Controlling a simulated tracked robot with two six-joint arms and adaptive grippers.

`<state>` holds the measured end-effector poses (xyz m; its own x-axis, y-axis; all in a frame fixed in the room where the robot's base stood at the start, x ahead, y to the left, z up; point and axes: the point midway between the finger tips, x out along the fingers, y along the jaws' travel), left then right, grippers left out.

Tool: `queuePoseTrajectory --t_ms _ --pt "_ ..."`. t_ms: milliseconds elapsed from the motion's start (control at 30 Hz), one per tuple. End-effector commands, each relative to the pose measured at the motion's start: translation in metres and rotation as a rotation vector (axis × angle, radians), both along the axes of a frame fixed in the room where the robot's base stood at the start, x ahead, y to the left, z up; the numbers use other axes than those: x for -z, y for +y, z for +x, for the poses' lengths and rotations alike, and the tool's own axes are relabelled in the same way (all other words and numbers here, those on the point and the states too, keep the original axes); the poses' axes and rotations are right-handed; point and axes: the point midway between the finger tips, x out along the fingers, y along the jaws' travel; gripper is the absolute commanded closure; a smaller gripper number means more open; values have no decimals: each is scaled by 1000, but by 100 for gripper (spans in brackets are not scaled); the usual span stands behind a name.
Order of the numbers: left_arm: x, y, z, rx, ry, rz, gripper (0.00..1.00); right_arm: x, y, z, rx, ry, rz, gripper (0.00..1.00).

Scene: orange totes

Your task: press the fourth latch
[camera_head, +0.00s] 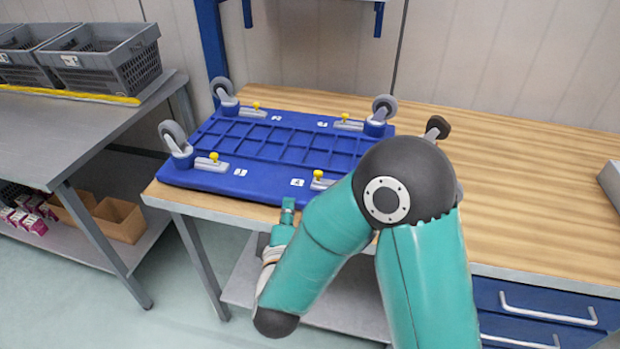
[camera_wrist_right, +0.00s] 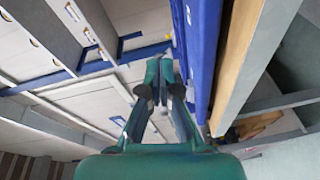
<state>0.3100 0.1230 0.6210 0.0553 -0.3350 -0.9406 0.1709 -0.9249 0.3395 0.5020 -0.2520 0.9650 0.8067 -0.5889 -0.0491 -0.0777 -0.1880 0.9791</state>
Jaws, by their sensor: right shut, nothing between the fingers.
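A blue dolly (camera_head: 215,181) lies wheels-up on the wooden bench. It carries several grey latches with yellow knobs. The front right latch (camera_head: 319,180), beside a white tag (camera_head: 297,182) that seems to read 4, is partly covered by my right arm; its yellow knob stands up. The other latches are at front left (camera_head: 212,162), back left (camera_head: 253,110) and back right (camera_head: 346,122). My right gripper (camera_head: 288,207) is shut and empty at the dolly's front edge, left of and nearer than the front right latch. The wrist view shows its closed fingers (camera_wrist_right: 166,70) beside the blue edge (camera_wrist_right: 205,45). My left gripper is out of view.
Grey casters stand at the dolly's corners, at front left (camera_head: 175,138), back left (camera_head: 223,90) and back right (camera_head: 384,108); another (camera_head: 437,128) shows behind my elbow. A metal table (camera_head: 60,135) with grey crates (camera_head: 100,55) stands left.

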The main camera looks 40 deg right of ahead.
Motion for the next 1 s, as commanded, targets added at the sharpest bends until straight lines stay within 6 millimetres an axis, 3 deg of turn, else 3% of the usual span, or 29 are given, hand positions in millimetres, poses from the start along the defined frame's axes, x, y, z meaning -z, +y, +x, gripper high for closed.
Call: queuePoseTrajectory --t_ms 167,567,800,1000 --pt "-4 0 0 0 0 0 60 1 -12 15 4 1 2 100" --pt "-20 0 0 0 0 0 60 4 -59 78 5 0 1 100" --pt "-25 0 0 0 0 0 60 11 -88 66 2 3 1 100" --pt "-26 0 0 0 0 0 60 13 -94 63 1 1 1 100"
